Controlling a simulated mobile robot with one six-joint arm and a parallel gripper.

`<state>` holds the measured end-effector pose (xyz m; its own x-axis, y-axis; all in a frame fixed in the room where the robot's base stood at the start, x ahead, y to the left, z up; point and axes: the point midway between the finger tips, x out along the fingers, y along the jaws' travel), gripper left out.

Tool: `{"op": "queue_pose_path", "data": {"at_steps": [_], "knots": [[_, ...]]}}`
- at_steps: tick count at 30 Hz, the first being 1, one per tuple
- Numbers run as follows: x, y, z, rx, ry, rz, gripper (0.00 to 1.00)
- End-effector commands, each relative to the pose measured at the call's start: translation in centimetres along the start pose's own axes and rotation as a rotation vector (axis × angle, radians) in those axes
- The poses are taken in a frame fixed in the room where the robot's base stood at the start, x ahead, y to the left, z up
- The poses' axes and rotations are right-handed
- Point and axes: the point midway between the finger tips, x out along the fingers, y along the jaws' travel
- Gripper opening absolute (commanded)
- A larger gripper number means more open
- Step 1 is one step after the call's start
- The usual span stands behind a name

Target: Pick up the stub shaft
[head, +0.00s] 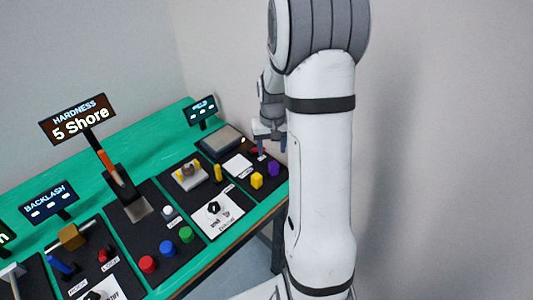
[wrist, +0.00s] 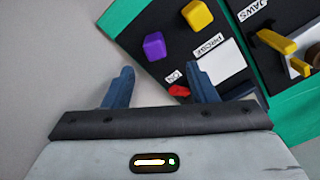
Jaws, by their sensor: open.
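I cannot make out the stub shaft for certain. A small tan and grey rounded piece (head: 188,171) sits on a white plate on the bench's black panels in the head view. It may be the shaft. Part of a brownish piece (wrist: 301,67) shows at the right edge of the wrist view, beside a yellow lever (wrist: 277,41). My gripper (head: 262,150) hangs over the far right end of the bench in the head view. In the wrist view my gripper (wrist: 160,72) has its blue fingers apart with nothing between them. The red switch lies close to the right finger.
A purple block (wrist: 154,46), a yellow block (wrist: 197,15) and a red switch (wrist: 178,91) stand on the panel. The green bench (head: 130,170) also carries coloured buttons, a black knob (head: 213,207) and raised signs, including a hardness sign (head: 78,118). Walls stand behind.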

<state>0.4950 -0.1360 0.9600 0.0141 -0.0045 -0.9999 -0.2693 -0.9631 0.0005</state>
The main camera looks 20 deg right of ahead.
Motion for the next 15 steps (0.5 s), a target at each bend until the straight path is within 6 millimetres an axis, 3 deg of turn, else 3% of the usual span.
{"op": "queue_pose_path", "data": {"at_steps": [6, 15], "knots": [[1.9, 1.1, -1.1, 0.021, -0.018, -0.001, 0.52], [5.1, 0.9, -0.7, 0.021, -0.02, -0.001, 0.52]]}}
